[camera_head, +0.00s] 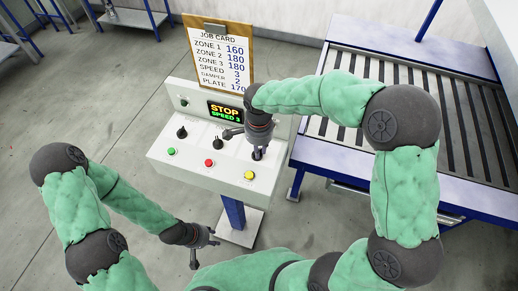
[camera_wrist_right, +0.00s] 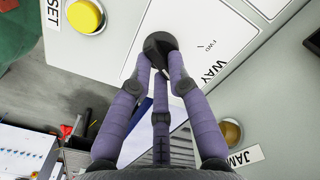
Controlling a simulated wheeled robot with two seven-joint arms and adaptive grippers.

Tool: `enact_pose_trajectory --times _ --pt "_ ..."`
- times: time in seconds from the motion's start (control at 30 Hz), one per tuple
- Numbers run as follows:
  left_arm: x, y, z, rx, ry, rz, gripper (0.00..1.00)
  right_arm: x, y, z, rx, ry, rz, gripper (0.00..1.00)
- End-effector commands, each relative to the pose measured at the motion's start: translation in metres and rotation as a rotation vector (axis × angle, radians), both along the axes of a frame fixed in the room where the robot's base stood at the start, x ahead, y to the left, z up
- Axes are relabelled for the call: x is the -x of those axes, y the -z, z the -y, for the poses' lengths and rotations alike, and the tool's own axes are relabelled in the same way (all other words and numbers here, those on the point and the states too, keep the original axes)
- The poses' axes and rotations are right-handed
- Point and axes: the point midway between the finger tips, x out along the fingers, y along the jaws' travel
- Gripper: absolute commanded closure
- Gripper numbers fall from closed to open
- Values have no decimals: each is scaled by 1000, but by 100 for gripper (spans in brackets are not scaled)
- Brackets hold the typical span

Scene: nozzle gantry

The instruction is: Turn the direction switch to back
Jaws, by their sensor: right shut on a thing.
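The direction switch is a black knob (camera_wrist_right: 159,41) on the white plate marked WAY in the right wrist view. A FWD mark with a short tick is printed beside it; the other marking is hidden. I cannot tell which way the knob points. My right gripper (camera_wrist_right: 160,62) has its fingers closed around the knob. In the head view the right gripper (camera_head: 258,147) reaches down to the right end of the knob row on the control panel (camera_head: 190,155). My left gripper (camera_head: 204,248) hangs low in front of the panel, fingers apart and empty.
The panel has a green button (camera_head: 172,151), red button (camera_head: 209,162), yellow button (camera_head: 249,175), two more knobs (camera_head: 182,132) and a display (camera_head: 226,112) reading STOP, SPEED 3. A job card (camera_head: 220,60) stands behind. A roller conveyor (camera_head: 330,150) is at the right.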

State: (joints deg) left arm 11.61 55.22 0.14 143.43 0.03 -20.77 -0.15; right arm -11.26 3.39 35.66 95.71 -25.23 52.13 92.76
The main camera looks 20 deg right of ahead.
Motion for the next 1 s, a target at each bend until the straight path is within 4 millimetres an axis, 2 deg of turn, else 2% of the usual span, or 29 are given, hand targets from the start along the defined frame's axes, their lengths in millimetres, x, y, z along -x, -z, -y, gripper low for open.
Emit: enact_pose_trajectory --times 0.37,0.4,0.43,0.47,0.83,1.0 --pt "0 0 0 0 0 0 60 0 0 0 0 7 1 100" --pt "0 0 0 0 0 0 60 0 0 0 0 7 1 70" --pt "0 0 0 0 0 0 60 0 0 0 0 6 1 62" --pt "0 0 0 0 0 0 60 0 0 0 0 6 1 57" --pt "0 0 0 0 0 0 60 0 -3 0 0 5 1 57" --pt "0 0 0 0 0 0 60 -1 -22 0 -1 7 4 57"
